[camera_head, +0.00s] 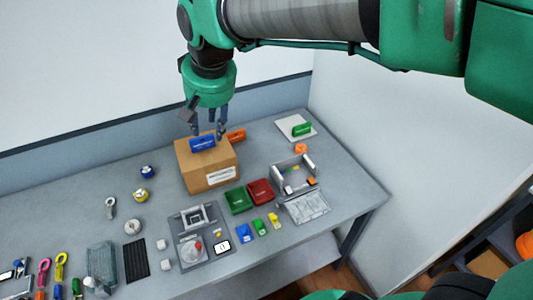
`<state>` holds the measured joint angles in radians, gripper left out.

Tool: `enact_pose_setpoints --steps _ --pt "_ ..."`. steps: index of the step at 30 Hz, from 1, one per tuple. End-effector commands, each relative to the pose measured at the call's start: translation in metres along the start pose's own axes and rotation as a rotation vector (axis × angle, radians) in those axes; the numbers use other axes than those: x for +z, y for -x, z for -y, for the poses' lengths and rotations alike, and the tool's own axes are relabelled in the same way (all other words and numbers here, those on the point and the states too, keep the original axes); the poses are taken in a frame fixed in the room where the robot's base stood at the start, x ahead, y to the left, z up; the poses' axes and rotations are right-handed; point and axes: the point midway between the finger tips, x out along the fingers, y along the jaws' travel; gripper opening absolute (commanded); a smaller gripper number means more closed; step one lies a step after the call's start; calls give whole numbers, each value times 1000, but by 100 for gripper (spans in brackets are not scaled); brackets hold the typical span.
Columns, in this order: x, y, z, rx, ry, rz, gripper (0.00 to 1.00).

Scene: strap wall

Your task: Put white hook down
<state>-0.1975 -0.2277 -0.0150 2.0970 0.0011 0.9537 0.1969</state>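A whitish-grey hook (110,207) lies on the table at the left, well apart from my gripper. My gripper (208,129) points down over the cardboard box (209,181). Its fingers are spread, and I see no white hook between them. A blue block-like piece (202,143) is on top of the box, right at the fingertips. I cannot tell whether the fingers touch it.
An orange piece (236,135) is behind the box. Green (238,200) and red (261,191) bins stand in front of it. A grey open case (305,207) is at the right. Pink (43,272) and yellow (60,266) hooks lie at the left.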

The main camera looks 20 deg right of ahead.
Motion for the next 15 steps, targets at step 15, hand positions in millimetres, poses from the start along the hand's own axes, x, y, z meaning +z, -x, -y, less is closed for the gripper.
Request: enact_pose_setpoints --steps 15 --pt "124 35 -72 33 6 -105 38"
